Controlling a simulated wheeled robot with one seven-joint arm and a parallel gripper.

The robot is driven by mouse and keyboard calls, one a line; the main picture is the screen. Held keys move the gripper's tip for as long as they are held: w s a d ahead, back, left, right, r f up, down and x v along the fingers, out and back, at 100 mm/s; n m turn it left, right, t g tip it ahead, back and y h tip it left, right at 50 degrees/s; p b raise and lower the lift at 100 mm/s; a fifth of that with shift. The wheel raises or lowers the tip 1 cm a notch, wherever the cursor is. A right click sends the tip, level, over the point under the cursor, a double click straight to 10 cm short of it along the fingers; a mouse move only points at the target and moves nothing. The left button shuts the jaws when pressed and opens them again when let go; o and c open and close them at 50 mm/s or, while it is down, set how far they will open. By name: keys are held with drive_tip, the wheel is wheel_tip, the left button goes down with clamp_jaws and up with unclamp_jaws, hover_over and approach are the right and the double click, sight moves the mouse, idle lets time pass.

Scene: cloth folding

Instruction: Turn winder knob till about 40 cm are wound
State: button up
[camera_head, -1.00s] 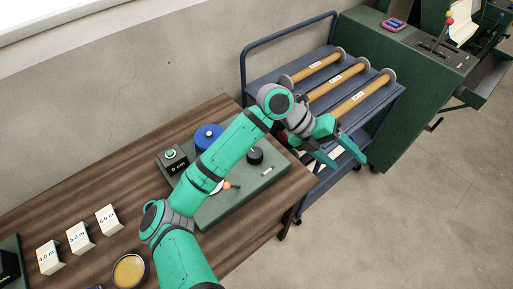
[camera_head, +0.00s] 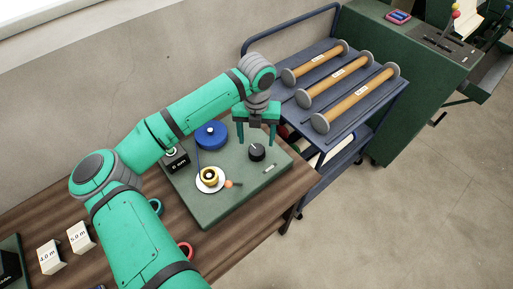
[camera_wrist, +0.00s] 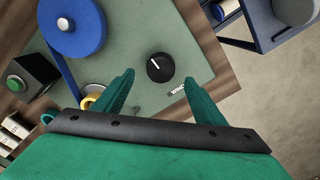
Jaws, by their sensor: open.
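The winder knob (camera_head: 257,152) is a black round knob with a white pointer line, on a green base plate (camera_head: 222,202). It also shows in the wrist view (camera_wrist: 160,68), just beyond my fingertips and near a label that begins "WIND". My gripper (camera_head: 257,138) is open and empty, pointing down above the plate close to the knob; its fingers show apart in the wrist view (camera_wrist: 165,90). A blue spool (camera_head: 211,135) feeds a blue strip to a yellow-gold spool (camera_head: 210,175) on a white disc.
A small orange part (camera_head: 229,183) lies beside the white disc. White blocks marked 4.0 m (camera_head: 50,257) and 5.0 m (camera_head: 80,238) stand on the wooden table (camera_head: 215,245). A blue cart (camera_head: 345,125) with three rolls stands right of the table.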

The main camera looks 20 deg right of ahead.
sight(256, 149)
wheel_tip(256, 149, down, 7)
drive_tip(key=shift+r, duration=0.15)
drive_tip(key=shift+c, duration=0.5)
drive_tip(key=c, duration=1)
